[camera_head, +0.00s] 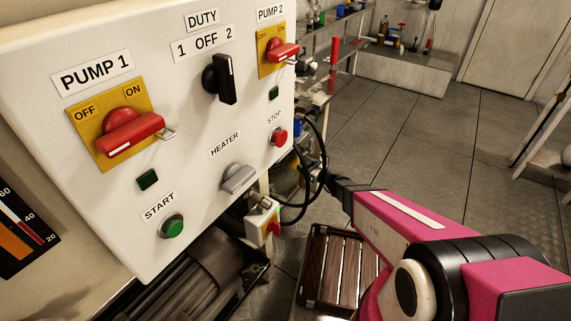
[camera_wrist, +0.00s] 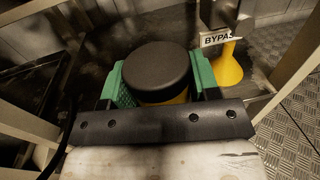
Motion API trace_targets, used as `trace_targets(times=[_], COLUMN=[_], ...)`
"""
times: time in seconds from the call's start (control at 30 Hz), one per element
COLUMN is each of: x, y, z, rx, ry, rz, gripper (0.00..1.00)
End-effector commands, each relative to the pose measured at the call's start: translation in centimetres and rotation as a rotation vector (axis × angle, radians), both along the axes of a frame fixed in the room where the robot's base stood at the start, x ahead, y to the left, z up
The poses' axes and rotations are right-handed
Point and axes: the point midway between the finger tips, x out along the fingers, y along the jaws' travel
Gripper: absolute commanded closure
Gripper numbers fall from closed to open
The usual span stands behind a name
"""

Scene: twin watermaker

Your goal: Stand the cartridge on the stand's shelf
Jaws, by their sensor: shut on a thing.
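In the wrist view, my gripper (camera_wrist: 160,92) has its green-padded fingers shut on the cartridge (camera_wrist: 158,70). The cartridge has a round black cap and a yellow body, with only a little yellow showing below the cap. Its lower end is hidden, so I cannot tell whether it touches anything. A dark flat surface (camera_wrist: 105,52) lies around and behind it, between pale frame bars; I cannot tell whether this is the stand's shelf. In the head view, my pink arm reaches behind the control panel's right edge, and the gripper and cartridge are not visible there.
Pale bars (camera_wrist: 292,75) flank the wrist view. The white control panel (camera_head: 190,120) fills the head view's left. A slatted wooden platform (camera_head: 340,265) lies below; the floor (camera_head: 420,130) beyond is open.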

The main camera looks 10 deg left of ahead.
Motion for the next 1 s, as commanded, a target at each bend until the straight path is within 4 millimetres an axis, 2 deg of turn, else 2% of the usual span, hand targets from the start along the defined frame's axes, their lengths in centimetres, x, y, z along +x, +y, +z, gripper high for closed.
trace_targets(times=[0.03, 0.2, 0.4, 0.77, 1.0], x=[0.8, 2.7, 4.4, 5.6, 5.7], y=[1.3, 4.6, 7.7, 10.0, 10.0], z=[-0.1, -0.1, 0.0, 0.0, -3.3], rx=[0.002, 0.003, 0.002, 0.002, 0.0], ry=[-0.002, -0.001, -0.001, -0.001, 0.001], rz=[0.003, 0.003, 0.002, 0.001, 0.0], gripper=[1.0, 1.0, 1.0, 1.0, 1.0])
